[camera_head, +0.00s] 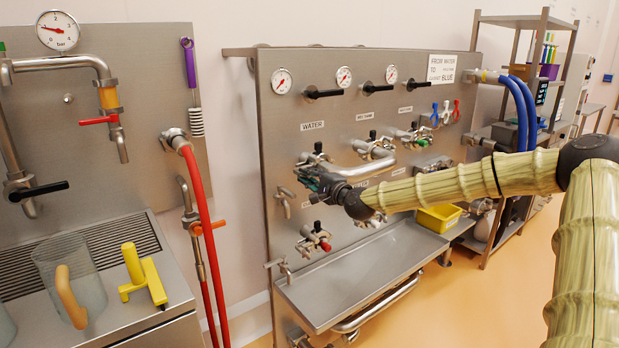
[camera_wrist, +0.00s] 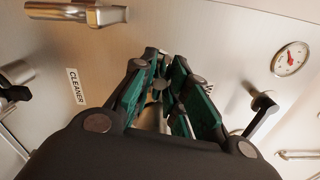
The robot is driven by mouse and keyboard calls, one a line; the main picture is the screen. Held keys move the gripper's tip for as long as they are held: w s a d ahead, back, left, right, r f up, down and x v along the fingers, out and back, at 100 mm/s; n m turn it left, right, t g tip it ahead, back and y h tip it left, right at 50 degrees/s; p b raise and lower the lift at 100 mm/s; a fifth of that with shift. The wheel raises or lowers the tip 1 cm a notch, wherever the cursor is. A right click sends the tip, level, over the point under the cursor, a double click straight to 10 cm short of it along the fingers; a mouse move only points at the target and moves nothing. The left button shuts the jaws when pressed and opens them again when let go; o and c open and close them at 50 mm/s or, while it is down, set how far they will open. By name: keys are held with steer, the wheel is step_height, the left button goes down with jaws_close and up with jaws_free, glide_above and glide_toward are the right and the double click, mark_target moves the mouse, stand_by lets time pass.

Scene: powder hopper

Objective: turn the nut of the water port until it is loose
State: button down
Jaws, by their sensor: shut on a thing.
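The water port (camera_head: 312,160) sticks out of the steel panel under the WATER label (camera_head: 312,126) in the head view. My gripper (camera_head: 318,183) is at this port, partly covering it. In the wrist view my gripper's green-padded fingers (camera_wrist: 165,65) are closed in on the port's nut from two sides. The nut is mostly hidden between the fingers, so its turn and thread cannot be made out. A curved steel pipe (camera_head: 372,167) runs just right of my gripper in the head view.
A lower port with a red part (camera_head: 316,238) sits below my gripper. A steel shelf (camera_head: 350,277) juts out under the ports. Blue hoses (camera_head: 522,112) hang at the right, and a red hose (camera_head: 203,235) at the left. A yellow bin (camera_head: 438,218) stands behind my arm.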

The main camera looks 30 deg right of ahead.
steer(key=shift+n, duration=0.6)
steer(key=c, duration=1.8)
jaws_free()
steer(key=shift+f+n, duration=0.1)
steer(key=shift+n, duration=0.3)
steer(key=shift+o, duration=1.2)
steer(key=shift+d, duration=0.1)
steer(key=shift+s+p, duration=0.2)
steer(key=shift+p, duration=0.1)
steer(key=s+p, duration=0.6)
steer(key=s, duration=0.2)
steer(key=shift+s+d, duration=0.25)
steer(key=shift+s, duration=0.05)
